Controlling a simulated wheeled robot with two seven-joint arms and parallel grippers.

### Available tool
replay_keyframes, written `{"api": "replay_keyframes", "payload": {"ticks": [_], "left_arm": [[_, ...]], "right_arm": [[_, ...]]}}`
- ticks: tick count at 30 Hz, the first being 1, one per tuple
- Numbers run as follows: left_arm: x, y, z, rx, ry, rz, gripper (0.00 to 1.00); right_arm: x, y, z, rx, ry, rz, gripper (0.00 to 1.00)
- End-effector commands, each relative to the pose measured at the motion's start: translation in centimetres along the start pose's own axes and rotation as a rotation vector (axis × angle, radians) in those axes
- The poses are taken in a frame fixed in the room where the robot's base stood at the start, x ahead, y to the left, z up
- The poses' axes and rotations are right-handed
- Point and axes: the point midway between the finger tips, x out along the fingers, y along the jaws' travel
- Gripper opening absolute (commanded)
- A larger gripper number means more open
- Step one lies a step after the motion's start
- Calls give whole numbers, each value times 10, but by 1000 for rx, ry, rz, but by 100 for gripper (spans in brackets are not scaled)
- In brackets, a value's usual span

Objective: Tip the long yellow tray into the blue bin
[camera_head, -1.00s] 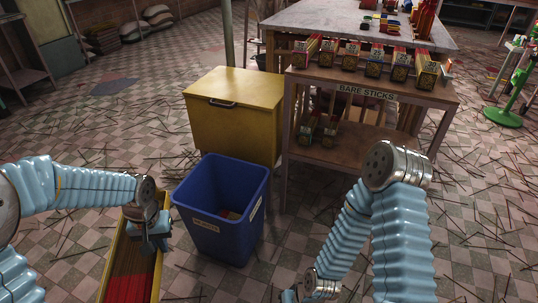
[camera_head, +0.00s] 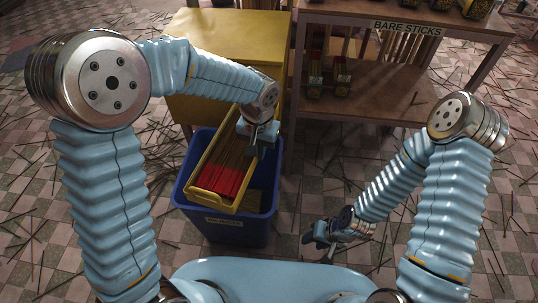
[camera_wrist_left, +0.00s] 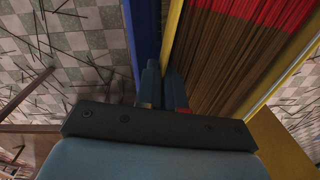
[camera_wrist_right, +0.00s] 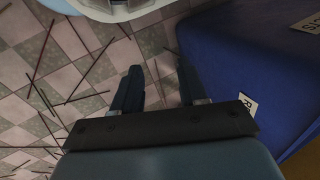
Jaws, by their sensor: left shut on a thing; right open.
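The long yellow tray (camera_head: 206,199) is over the mouth of the blue bin (camera_head: 236,231), slanting from lower left to upper right. It holds brown sticks with red ends (camera_head: 222,180); they are still in it. My left gripper (camera_head: 250,147) is shut on the tray's right side wall near its far end. In the left wrist view the fingers (camera_wrist_left: 166,88) close on the tray's yellow rim (camera_wrist_left: 172,35), with the blue bin beside it. My right gripper (camera_head: 318,242) is open and empty, low to the right of the bin. Its fingers (camera_wrist_right: 158,88) show apart in the right wrist view.
A yellow chest (camera_head: 228,40) stands directly behind the bin. A wooden rack labelled bare sticks (camera_head: 365,93) stands at the back right, with bundles on its lower shelf. Loose sticks litter the checkered floor (camera_head: 60,250).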

Motion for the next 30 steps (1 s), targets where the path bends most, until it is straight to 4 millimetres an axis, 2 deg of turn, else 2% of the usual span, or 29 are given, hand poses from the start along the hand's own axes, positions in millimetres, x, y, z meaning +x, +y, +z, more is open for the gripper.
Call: {"api": "replay_keyframes", "payload": {"ticks": [1, 3, 7, 11, 18, 30], "left_arm": [[5, 14, -1, 24, 2, -3, 0], [5, 24, -2, 40, 2, 2, 0], [2, 27, -2, 44, -2, 68, 0], [3, 22, -2, 37, -3, 213, 0], [6, 17, -3, 39, -6, 510, 0], [-18, -25, -5, 37, -20, 1020, 0]], "right_arm": [[8, 4, 0, 1, 1, 1, 43], [9, 5, 0, 2, 2, 2, 43], [9, 5, -1, 3, 3, 3, 43], [14, 8, -1, 4, 5, 4, 43], [38, 26, -6, 15, 18, 16, 43], [59, 43, -11, 27, 32, 28, 43]]}}
